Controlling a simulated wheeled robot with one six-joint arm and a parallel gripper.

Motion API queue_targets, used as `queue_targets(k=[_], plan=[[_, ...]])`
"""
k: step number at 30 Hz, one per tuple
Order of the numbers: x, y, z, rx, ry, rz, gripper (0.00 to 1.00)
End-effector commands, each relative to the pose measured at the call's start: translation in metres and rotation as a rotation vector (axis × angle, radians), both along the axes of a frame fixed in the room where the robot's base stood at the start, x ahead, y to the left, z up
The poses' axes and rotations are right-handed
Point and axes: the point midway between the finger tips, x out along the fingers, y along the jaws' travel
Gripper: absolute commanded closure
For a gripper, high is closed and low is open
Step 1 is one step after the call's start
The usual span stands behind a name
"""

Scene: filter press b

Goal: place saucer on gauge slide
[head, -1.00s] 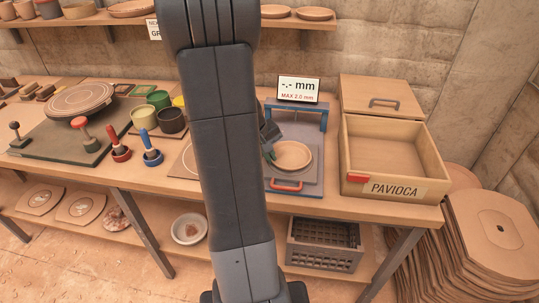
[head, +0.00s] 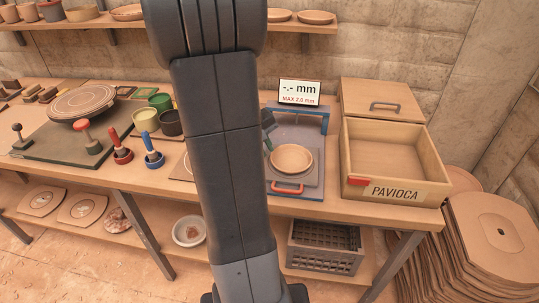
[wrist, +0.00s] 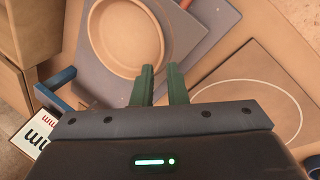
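The saucer (head: 291,158), a round tan clay dish, lies flat on the grey plate of the gauge slide (head: 312,184). The slide has a red front handle (head: 287,188) and stands under a blue frame with a display reading "-.- mm". My gripper (head: 271,125) is behind and left of the saucer, mostly hidden by my arm. In the wrist view, its two green fingers (wrist: 162,72) are a little apart with nothing between them. The saucer (wrist: 125,38) lies beyond the fingertips, close to the left finger; contact cannot be told.
An open wooden box marked PAVIOCA (head: 390,160) stands right of the slide. Left of my arm are blue-handled (head: 152,148) and red-handled tools, several pots and a turntable (head: 82,102). A board with a circle (wrist: 262,105) lies beside the slide.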

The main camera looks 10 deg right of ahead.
Motion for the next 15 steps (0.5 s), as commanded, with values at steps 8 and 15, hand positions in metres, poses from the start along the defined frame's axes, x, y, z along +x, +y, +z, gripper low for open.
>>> queue_targets(k=[8, 15], plan=[[-0.007, 0.018, 0.050, 0.000, -0.003, 0.001, 0.87], [-0.010, 0.023, 0.063, 0.001, 0.000, 0.000, 0.87]])
